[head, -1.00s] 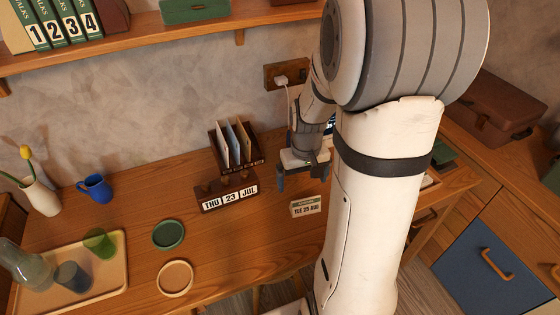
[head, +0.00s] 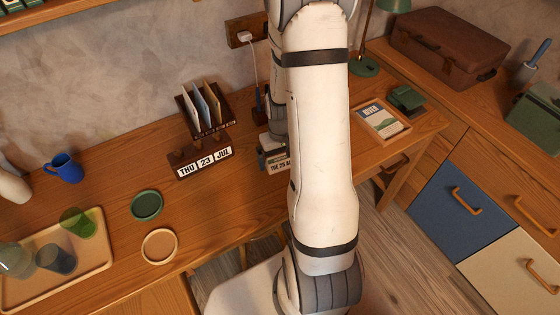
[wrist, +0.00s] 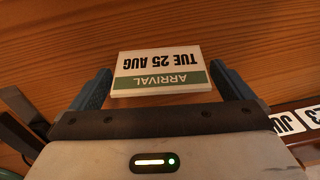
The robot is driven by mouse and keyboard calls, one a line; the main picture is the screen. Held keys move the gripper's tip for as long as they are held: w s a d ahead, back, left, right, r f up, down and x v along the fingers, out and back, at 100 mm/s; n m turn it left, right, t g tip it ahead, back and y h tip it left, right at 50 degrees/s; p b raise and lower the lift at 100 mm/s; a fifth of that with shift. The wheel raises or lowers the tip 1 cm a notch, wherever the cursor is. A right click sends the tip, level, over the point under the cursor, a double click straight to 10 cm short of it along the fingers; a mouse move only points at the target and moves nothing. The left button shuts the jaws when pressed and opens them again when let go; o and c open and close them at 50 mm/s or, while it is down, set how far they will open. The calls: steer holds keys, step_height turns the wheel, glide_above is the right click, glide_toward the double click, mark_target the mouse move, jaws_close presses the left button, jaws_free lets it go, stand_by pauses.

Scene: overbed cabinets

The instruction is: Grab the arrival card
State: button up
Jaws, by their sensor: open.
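The arrival card (wrist: 160,70) is a small white card with a green band, reading "ARRIVAL" and "TUE 25 AUG". In the wrist view it appears upside down, between the two blue fingers of my gripper (wrist: 168,88). The gripper is open, with a gap beside the card on the finger sides. In the head view the card (head: 277,168) shows on the desk to the right of the date block, partly covered by my arm. My gripper is mostly hidden behind my arm there.
A date block (head: 202,162) reading "THU 23 JUL" stands just left of the card, with a letter rack (head: 207,111) behind it. Green (head: 147,205) and tan (head: 159,246) coasters and a tray (head: 100,262) lie left. A framed card tray (head: 381,119) sits right.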

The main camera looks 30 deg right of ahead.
steer(key=c, duration=0.9)
steer(key=shift+r, duration=0.1)
